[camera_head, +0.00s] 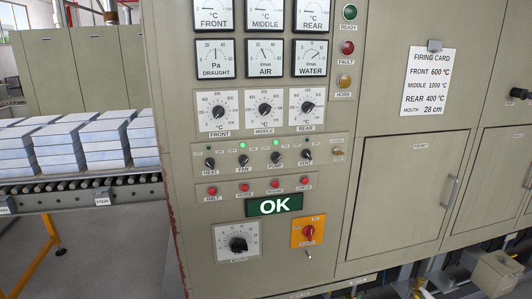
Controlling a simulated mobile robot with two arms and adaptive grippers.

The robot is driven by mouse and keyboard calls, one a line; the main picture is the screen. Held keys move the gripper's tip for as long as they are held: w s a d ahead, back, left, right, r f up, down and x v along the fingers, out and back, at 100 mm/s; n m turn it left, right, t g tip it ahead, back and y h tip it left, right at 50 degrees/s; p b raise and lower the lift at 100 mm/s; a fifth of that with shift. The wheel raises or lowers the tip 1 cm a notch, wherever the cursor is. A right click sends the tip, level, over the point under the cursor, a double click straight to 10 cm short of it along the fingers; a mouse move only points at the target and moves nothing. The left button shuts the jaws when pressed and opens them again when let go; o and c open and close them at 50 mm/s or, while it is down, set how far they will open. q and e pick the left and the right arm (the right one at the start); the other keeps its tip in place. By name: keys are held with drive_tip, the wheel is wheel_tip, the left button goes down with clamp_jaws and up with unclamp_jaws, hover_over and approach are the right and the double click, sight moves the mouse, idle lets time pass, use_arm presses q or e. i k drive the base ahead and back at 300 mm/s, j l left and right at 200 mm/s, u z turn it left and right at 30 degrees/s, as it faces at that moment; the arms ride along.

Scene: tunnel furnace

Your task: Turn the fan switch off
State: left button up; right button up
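The fan switch (243,160) is a small black knob in a row of similar knobs on the beige control panel. A green lamp (243,145) above it is lit. The heat switch (210,162) is on its left, and the pump switch (276,158) and vent switch (306,155) are on its right. The pump lamp (276,142) is also lit green. The exact pointing of the fan knob is too small to tell. Neither of my grippers is in view.
Red buttons (245,190) sit just below the switch row, above a green OK display (274,205). Three dials (265,109) are above. An orange rotary switch (308,231) is lower right. Stacked blocks (104,142) lie on a roller conveyor at left.

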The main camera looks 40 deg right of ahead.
sight(244, 160)
drive_tip(key=z, duration=1.25)
